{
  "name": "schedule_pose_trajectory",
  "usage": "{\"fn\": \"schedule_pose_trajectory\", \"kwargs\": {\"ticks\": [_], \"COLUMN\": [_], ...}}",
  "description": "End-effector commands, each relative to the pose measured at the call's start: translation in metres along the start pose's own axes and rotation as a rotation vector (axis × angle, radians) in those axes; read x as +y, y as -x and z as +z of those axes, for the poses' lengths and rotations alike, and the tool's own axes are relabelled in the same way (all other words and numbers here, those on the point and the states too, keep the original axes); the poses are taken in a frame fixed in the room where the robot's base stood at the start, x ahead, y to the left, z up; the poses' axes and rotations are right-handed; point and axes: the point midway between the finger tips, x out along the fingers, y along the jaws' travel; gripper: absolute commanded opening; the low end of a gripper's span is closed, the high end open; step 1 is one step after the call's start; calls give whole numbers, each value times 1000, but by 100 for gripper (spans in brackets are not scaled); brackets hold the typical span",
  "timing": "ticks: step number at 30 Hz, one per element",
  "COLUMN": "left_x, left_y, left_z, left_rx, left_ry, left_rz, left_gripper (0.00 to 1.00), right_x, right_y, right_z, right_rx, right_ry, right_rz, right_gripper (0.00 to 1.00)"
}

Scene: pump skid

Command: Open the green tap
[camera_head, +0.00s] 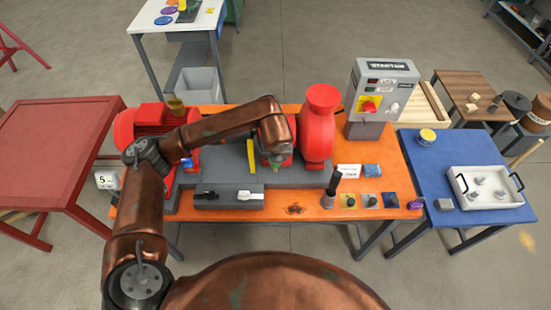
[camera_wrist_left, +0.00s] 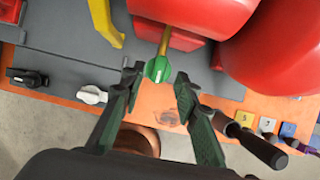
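The green tap (camera_wrist_left: 157,69), with a pale mark on its face, sits at the end of a brass-coloured stem below the red pump housing in the left wrist view. My left gripper (camera_wrist_left: 157,75) is open, with one dark finger on each side of the tap and visible gaps between. I cannot tell whether the fingertips are level with it in depth. In the head view my left gripper (camera_head: 275,158) is over the middle of the orange bench and mostly hides the tap. My right gripper is not in view.
A black lever (camera_wrist_left: 27,78) and a white lever (camera_wrist_left: 91,95) are left of the tap. A dark upright handle (camera_head: 332,184) stands to its right, near several coloured squares. The red pump (camera_head: 320,125) and yellow bar (camera_wrist_left: 104,22) are close behind. The orange front edge is fairly clear.

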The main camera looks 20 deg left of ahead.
Motion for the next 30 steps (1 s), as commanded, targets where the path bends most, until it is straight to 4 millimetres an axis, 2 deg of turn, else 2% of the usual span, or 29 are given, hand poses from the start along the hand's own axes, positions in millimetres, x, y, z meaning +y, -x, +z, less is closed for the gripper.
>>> {"fn": "schedule_pose_trajectory", "kwargs": {"ticks": [1,6,12,18,30], "left_x": [-1,-1,0,0,0], "left_y": [12,48,77,87,87], "left_z": [1,1,1,0,0], "left_rx": [-3,-3,-1,0,0], "left_ry": [-1,0,1,0,1], "left_rz": [-3,-2,-1,0,0], "left_gripper": [29,29,29,29,29], "right_x": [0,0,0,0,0], "right_y": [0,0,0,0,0], "right_z": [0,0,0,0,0], "right_rx": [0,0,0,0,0], "right_ry": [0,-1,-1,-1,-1], "right_rz": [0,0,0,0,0], "right_gripper": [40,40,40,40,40]}}
